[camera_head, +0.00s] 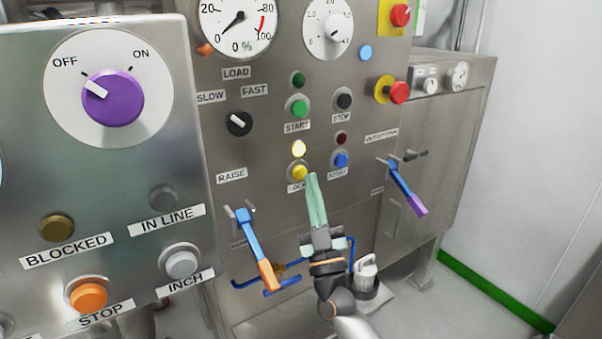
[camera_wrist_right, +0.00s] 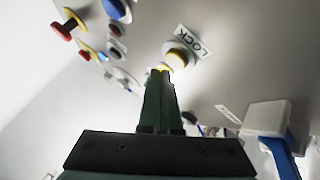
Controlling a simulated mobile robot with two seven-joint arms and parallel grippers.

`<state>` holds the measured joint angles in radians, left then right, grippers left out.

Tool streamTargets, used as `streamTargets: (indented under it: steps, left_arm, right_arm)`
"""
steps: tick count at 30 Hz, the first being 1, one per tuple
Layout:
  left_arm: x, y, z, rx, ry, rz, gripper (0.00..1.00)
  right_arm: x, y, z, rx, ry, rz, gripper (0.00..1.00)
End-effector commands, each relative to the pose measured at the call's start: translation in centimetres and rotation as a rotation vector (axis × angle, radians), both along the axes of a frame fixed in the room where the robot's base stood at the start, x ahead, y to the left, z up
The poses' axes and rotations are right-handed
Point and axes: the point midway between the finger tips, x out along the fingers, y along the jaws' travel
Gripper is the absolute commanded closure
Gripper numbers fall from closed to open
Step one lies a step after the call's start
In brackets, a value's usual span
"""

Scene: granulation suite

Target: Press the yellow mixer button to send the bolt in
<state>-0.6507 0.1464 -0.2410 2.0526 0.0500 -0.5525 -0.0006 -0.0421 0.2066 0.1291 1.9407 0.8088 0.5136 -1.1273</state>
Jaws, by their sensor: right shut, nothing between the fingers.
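The yellow button (camera_head: 299,172) sits on the grey panel above a LOCK label, with a lit yellow lamp (camera_head: 299,148) over it. It also shows in the right wrist view (camera_wrist_right: 180,57), beside the LOCK label. My right gripper (camera_head: 311,177), with long green fingers, is shut and empty. Its tips are just right of the button in the head view and close to it in the wrist view (camera_wrist_right: 161,70). I cannot tell whether they touch it. A small yellow patch shows at the tips there. My left gripper and the bolt are not seen.
A blue button (camera_head: 341,160) and a green START button (camera_head: 299,108) are close by. Blue-handled levers flank my right arm, one at left (camera_head: 250,238) and one at right (camera_head: 402,184). A red mushroom button (camera_head: 399,93) sticks out at upper right. A nearer panel (camera_head: 120,180) fills the left.

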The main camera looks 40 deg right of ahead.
Motion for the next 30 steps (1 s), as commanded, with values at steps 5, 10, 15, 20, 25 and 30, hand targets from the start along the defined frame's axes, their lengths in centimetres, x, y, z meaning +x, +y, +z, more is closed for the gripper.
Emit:
streamTargets:
  steps: [5,10,15,20,25,30]
  left_arm:
    - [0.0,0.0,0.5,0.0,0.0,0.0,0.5]
    - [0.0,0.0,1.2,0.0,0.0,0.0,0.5]
    - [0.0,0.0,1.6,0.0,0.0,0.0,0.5]
    - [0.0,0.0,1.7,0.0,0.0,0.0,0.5]
    - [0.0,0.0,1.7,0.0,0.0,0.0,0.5]
    - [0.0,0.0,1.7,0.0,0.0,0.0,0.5]
  right_arm:
    - [-0.9,0.1,0.1,0.0,0.002,0.0,1.0]
    - [-2.7,0.3,0.2,0.0,0.002,0.0,1.0]
    - [-4.3,0.5,0.1,0.0,0.002,0.0,1.0]
    - [-5.0,0.5,0.0,-0.001,0.0,-0.001,1.0]
    - [-5.0,0.5,0.0,-0.001,0.0,-0.001,1.0]
    - [-5.0,0.5,0.0,-0.001,0.0,-0.001,1.0]
